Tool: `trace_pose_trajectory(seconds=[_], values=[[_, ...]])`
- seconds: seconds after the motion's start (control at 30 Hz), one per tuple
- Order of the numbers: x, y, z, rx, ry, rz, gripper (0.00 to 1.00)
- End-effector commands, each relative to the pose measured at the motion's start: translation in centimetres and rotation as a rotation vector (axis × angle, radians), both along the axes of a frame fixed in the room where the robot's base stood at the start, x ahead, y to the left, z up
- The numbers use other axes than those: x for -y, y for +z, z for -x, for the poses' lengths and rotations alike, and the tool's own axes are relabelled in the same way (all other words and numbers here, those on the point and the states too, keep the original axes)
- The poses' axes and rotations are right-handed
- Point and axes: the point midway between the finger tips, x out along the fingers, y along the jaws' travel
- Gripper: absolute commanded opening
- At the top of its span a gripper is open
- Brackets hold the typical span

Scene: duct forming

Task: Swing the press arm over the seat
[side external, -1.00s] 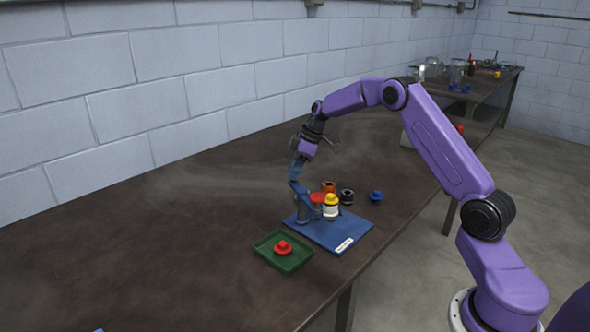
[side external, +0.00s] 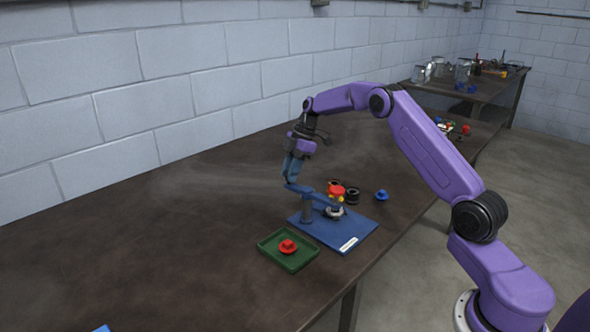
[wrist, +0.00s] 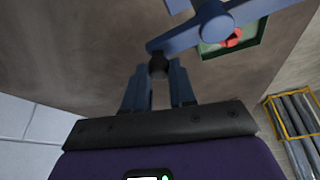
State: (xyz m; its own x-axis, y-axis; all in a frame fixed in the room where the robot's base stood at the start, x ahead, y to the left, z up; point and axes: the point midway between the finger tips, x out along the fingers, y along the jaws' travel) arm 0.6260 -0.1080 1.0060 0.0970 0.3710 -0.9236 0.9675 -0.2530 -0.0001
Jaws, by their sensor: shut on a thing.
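The blue press stands on a blue base plate (side external: 349,236) with a white label. Its post (side external: 306,208) carries the blue press arm (side external: 321,198), whose red head (side external: 336,190) is above the yellow and white piece (side external: 340,199) at the seat. The head hides much of that piece, and I cannot tell whether they touch. My gripper (side external: 290,182) is shut on the arm's other end. In the wrist view its fingers (wrist: 159,80) close around a black knob (wrist: 158,65) below the blue press arm (wrist: 185,40).
A green tray (side external: 268,251) with a red piece (side external: 288,246) lies in front of the press. A black ringed piece (side external: 352,195) and a blue piece (side external: 381,195) stand behind it to the right.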

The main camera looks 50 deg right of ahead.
Motion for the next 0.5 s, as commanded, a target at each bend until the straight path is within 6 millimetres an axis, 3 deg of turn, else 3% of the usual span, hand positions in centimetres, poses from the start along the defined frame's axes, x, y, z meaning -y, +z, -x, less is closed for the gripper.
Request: trace_pose_trajectory(seconds=[0.5], values=[[-3.1,0.0,0.9,-0.001,0.494,0.001,0.0]])
